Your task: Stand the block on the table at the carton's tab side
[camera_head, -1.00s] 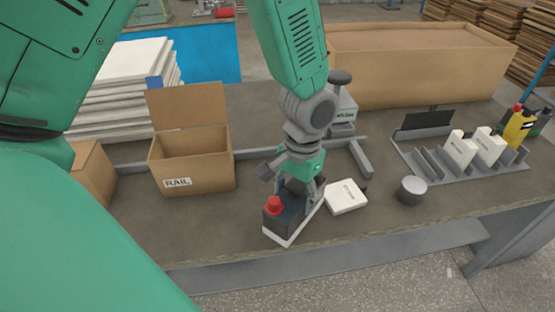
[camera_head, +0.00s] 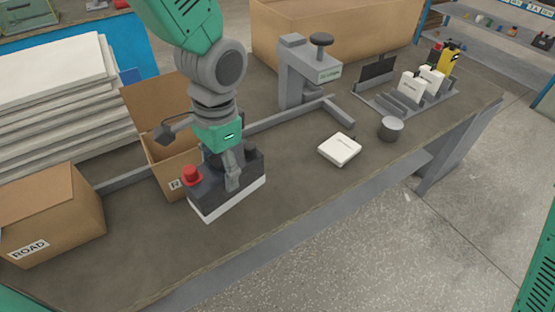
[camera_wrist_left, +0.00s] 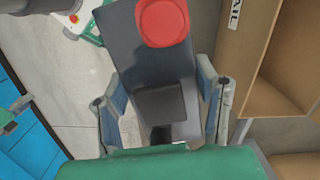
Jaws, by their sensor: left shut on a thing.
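The block (camera_head: 226,182) is dark, with a red knob at its left end and a white base. My left gripper (camera_head: 230,165) is shut on its middle and holds it upright in front of the open RAIL carton (camera_head: 158,148). The block hides part of that carton's front and label. I cannot tell whether its base clears the table (camera_head: 290,200). The wrist view shows the block (camera_wrist_left: 155,60) between the two fingers (camera_wrist_left: 163,110), with the RAIL carton (camera_wrist_left: 243,60) to the right. My right gripper is not in view.
A closed ROAD carton (camera_head: 50,215) stands at the left. The front middle of the table is clear.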

